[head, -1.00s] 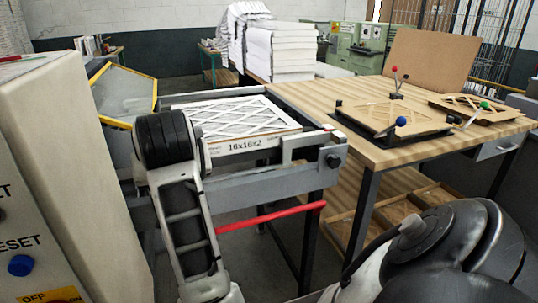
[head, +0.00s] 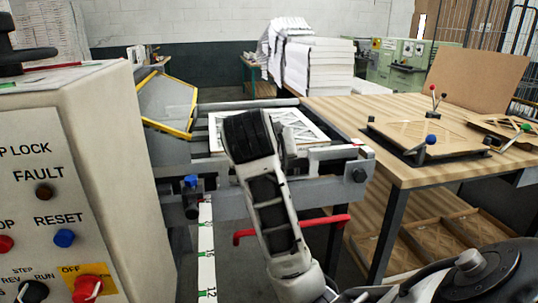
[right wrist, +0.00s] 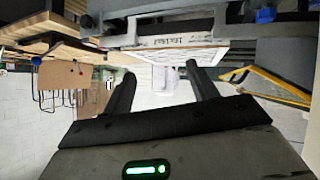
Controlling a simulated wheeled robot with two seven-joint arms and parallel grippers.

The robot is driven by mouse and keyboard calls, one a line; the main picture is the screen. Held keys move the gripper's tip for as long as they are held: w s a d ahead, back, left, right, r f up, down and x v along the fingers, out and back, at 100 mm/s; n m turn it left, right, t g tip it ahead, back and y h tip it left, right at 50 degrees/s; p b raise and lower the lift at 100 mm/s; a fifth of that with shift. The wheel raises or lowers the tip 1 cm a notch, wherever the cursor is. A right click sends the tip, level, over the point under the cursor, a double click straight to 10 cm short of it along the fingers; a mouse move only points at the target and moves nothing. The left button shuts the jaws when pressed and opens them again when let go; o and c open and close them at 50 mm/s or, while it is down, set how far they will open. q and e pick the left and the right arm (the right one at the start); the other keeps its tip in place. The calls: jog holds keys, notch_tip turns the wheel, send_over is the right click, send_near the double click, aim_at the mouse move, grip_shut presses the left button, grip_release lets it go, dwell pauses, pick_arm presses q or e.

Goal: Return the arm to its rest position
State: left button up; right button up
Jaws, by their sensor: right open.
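A boxed filter (head: 300,127) with a white lattice face lies in the machine's metal frame in the head view, partly hidden behind my raised arm. Its printed edge (right wrist: 168,42) shows upside down at the top of the right wrist view. My right gripper (right wrist: 163,88) is open, its two dark fingers apart with nothing between them. The fingers point toward the filter's side of the room, and I cannot tell the exact gap to it. My left gripper is not in view.
A control box (head: 75,180) with buttons stands close on the left. A wooden table (head: 390,160) with a fixture board (head: 405,140) is at the right. A red handle bar (head: 325,221) runs below the frame. A yellow-edged guard (head: 165,102) stands behind it.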

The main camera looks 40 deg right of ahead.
dwell(0.6)
jog(key=s+a+f+n+y, duration=0.2)
jog(key=s+a+f+n, duration=0.15)
jog(key=f, duration=0.45)
jog(key=s+a+f+n+y, duration=0.2)
jog(key=a+f, duration=0.2)
jog(key=f, duration=0.5)
jog(key=s+a+f+n+g+y, duration=0.2)
jog(key=s+a+f+y, duration=0.1)
jog(key=s+a+f, duration=0.4)
jog(key=s+a+f+n+g+y, duration=0.15)
jog(key=s+a+f, duration=0.25)
jog(key=s, duration=0.4)
jog(key=w+a+f+t+y, duration=0.1)
jog(key=w+a+f+t, duration=0.1)
jog(key=f, duration=0.3)
jog(key=w+a+f+t+y, duration=0.2)
jog(key=w+a+f+t, duration=0.1)
jog(key=f+t, duration=0.1)
jog(key=shift+f+n+t, duration=0.35)
jog(key=shift+f+n, duration=0.05)
jog(key=shift+f, duration=0.25)
